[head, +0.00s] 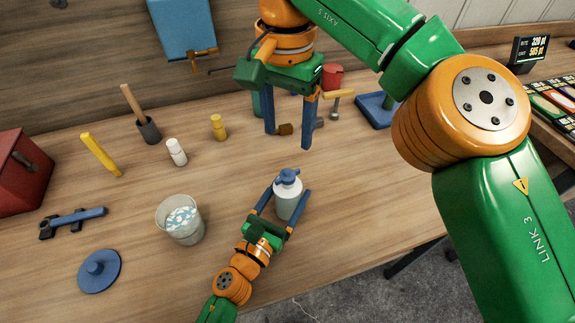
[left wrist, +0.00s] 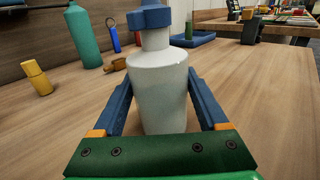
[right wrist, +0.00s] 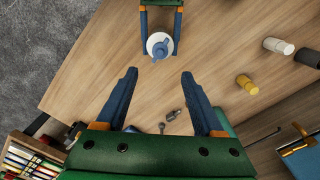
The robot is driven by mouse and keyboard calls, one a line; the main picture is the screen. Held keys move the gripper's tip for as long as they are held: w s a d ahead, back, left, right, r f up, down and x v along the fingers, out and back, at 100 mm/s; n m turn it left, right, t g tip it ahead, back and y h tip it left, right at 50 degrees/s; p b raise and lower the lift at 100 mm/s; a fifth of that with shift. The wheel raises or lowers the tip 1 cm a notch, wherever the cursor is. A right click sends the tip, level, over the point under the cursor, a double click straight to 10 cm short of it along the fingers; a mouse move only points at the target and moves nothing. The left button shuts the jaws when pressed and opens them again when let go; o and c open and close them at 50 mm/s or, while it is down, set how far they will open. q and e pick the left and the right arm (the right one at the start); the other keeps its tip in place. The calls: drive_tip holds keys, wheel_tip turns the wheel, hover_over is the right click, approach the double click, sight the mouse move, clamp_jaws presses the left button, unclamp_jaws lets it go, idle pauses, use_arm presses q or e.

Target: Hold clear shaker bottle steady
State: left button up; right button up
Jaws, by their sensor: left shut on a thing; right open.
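The shaker bottle (head: 287,200) stands upright on the wooden bench, with a pale grey body and a blue cap. It fills the middle of the left wrist view (left wrist: 160,90), and the right wrist view shows it from above (right wrist: 158,44). My left gripper (head: 290,192) is shut on the bottle, one blue finger on each side of its body. My right gripper (head: 287,145) is open and empty, with its fingers pointing down beyond the bottle. The right wrist view shows its fingers (right wrist: 158,74) spread apart, with the bottle ahead of them and not between them.
A bucket with pale blue contents (head: 181,220) and a blue lid (head: 99,271) are to the left. A white bottle (head: 177,152) and a yellow one (head: 218,127) stand further back. A blue tray (head: 376,110) lies at back right. Bench right of the bottle is clear.

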sight(288, 171)
wheel_tip(288, 171, down, 10)
drive_tip(key=shift+f, duration=0.25)
clamp_jaws()
